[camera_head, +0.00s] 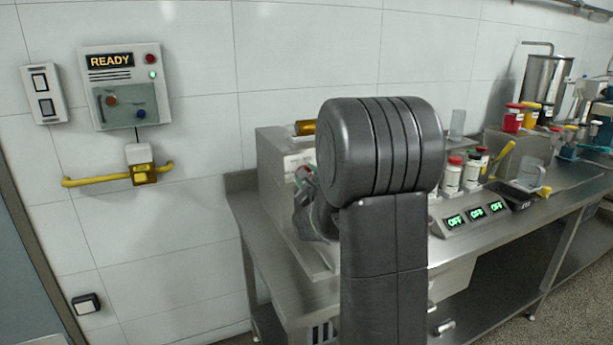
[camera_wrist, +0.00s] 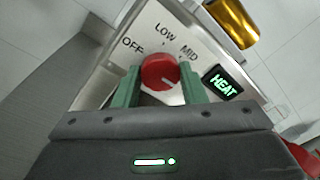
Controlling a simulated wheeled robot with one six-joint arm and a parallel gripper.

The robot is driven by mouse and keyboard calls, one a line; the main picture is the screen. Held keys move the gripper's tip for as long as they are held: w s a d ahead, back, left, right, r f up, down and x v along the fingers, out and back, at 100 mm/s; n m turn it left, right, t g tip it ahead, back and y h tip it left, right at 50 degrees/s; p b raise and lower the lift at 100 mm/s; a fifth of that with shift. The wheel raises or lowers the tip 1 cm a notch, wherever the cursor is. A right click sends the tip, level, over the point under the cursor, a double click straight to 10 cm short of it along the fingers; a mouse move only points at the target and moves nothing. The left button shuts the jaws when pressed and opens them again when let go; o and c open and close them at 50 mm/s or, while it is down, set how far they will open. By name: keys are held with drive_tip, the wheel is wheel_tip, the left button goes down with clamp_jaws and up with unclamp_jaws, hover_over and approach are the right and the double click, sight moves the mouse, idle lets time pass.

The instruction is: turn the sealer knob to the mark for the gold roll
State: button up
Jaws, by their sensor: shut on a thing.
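The sealer's red knob (camera_wrist: 160,72) is in the middle of the wrist view, on a pale panel with the printed marks OFF, LOW and MID. My gripper (camera_wrist: 160,87) is shut on the knob, one green finger on each side. A short pale line shows on the knob's lower right; I cannot tell for sure which mark it points at. The gold roll (camera_wrist: 231,22) lies at the upper right, beyond the panel. In the head view the gold roll (camera_head: 305,128) is on top of the sealer (camera_head: 272,160); my arm hides the knob.
On the steel bench (camera_head: 505,225), several white jars and a box with OFF displays (camera_head: 477,213) stand right of my arm. A READY panel (camera_head: 122,87) and a yellow handle (camera_head: 95,181) are on the left wall.

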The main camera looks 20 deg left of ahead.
idle(0.5)
drive_tip(key=o, duration=1)
drive_tip(key=b+v, duration=0.1)
drive_tip(key=v, duration=1.3)
drive_tip(key=shift+a, duration=0.1)
drive_tip(key=shift+w, duration=0.1)
drive_tip(key=p+x, duration=0.1)
drive_tip(key=x, duration=1.2)
drive_tip(key=shift+w+a, duration=0.25)
